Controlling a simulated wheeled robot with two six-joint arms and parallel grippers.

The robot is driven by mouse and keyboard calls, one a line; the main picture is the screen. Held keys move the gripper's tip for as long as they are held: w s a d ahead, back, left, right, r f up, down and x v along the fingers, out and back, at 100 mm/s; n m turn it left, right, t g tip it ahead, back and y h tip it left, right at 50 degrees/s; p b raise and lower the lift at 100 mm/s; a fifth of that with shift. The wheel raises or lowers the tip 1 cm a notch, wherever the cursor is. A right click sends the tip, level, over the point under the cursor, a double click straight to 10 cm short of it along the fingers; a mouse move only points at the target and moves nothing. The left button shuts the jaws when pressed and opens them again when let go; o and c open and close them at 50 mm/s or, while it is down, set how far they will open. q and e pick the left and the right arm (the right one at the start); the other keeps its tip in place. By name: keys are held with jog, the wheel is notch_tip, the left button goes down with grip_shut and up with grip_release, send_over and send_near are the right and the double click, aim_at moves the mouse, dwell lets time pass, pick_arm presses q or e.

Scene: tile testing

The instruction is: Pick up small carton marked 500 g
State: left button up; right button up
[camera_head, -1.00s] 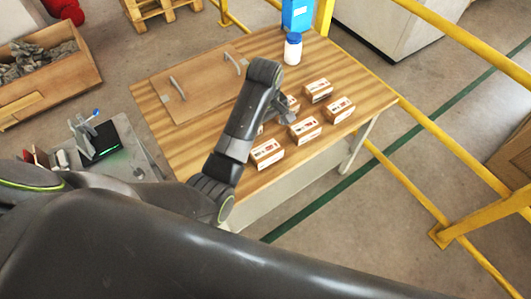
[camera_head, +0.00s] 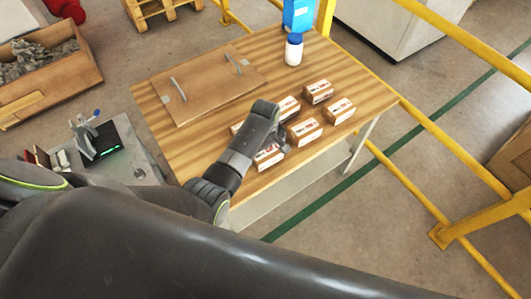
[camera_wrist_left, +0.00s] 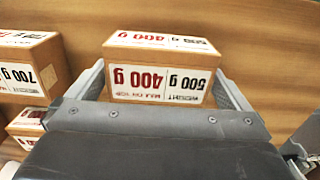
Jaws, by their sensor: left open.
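In the left wrist view a small brown carton (camera_wrist_left: 160,72) with a white label lies between the two fingers of my left gripper (camera_wrist_left: 165,85). Its label reads 500 g and 400 g upside down. The fingers are open on either side of it; whether they touch it is unclear. A carton marked 700 g (camera_wrist_left: 32,70) is to its left. In the head view my left gripper (camera_head: 278,140) is low over the wooden table (camera_head: 190,135), at the near carton (camera_head: 268,158), partly hiding it. My right gripper does not show.
Other cartons stand close by, including one to the right (camera_head: 305,131) and one at the far right (camera_head: 340,110). A white bottle (camera_head: 293,50) and blue container (camera_head: 298,14) stand at the back. A flat board with handles (camera_head: 205,85) lies left. Yellow rails (camera_head: 450,145) run at right.

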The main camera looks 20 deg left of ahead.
pick_arm(q)
jog(key=shift+f, duration=0.5)
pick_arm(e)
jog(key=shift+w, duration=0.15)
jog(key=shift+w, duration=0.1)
pick_arm(q)
jog(key=c, duration=1.1)
jog(key=shift+w, duration=0.1)
jog(key=shift+r, duration=0.1)
